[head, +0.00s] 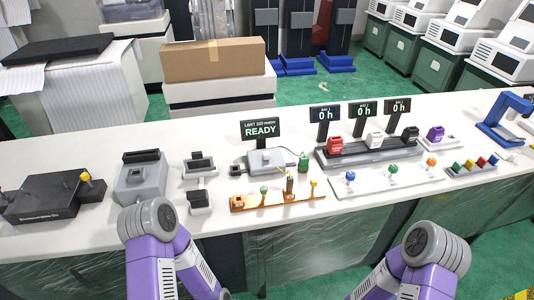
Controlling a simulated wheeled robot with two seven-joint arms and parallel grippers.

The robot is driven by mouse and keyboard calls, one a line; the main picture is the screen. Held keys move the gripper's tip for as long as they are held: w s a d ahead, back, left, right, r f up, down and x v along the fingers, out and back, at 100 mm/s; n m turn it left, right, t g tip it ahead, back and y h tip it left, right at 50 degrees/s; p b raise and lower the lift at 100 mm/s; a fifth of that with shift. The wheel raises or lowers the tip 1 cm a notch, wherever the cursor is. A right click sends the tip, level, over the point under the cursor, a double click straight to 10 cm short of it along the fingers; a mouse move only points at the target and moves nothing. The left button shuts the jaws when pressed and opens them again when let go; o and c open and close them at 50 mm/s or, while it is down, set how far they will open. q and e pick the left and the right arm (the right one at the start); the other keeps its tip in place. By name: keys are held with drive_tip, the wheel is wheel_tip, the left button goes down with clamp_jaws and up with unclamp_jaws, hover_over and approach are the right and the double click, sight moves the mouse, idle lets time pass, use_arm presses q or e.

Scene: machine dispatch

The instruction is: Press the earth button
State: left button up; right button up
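No label reading "earth" is legible, so I cannot tell which control is the earth button. A white strip (385,183) at the bench's front right carries a blue knob (350,176), a green knob (393,169) and an orange knob (432,162). A panel (472,173) farther right has a row of small coloured buttons. An orange rack (278,203) near the middle holds small pieces, one with a green top. My two purple arms rise at the bottom edge, bent at grey joints in front of the bench. Neither gripper shows.
The white bench (230,220) spans the view. A "READY" sign (262,130) stands behind a grey device (272,160). Three "0 h" displays (363,111) stand behind red, white and black blocks.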

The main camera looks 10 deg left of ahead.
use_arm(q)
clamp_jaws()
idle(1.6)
